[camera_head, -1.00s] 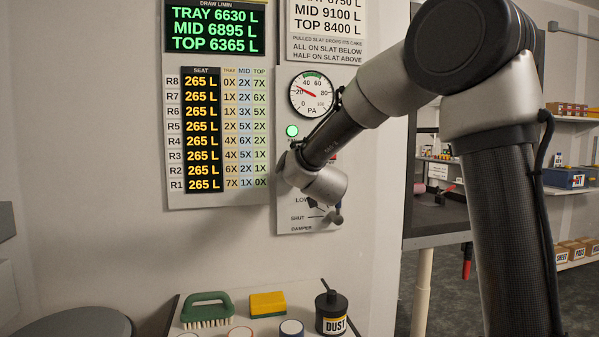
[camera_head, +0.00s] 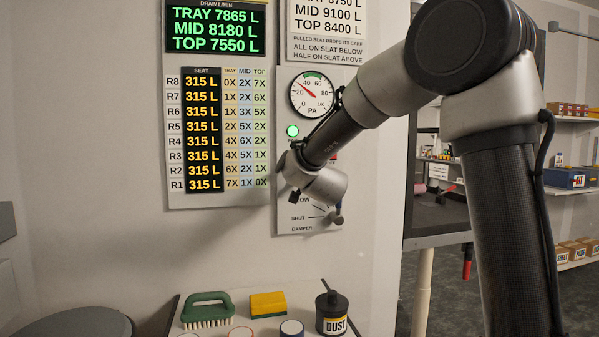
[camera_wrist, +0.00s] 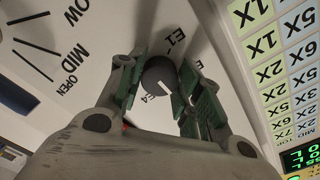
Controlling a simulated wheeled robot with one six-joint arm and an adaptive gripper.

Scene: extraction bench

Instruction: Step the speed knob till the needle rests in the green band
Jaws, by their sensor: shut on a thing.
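The PA gauge (camera_head: 311,95) hangs on the wall panel in the head view. Its red needle points up and left, between 20 and 40, to the left of the green band (camera_head: 313,75) at the top of the dial. The dark grey, round speed knob (camera_wrist: 157,76) shows in the wrist view, with a white pointer line on its face and E-marks around it. My gripper (camera_wrist: 160,84) is shut on the knob, one green-padded finger on each side. In the head view my wrist hides the knob.
A green lamp (camera_head: 292,131) is lit below the gauge. The damper lever (camera_head: 337,217) sits low on the panel, close to my wrist. The draw display (camera_head: 215,28) reads TRAY 7865, MID 8180, TOP 7550. Seat readouts (camera_head: 203,126) show 315 L. A brush (camera_head: 208,310), sponge (camera_head: 268,303) and DUST bottle (camera_head: 332,312) stand below.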

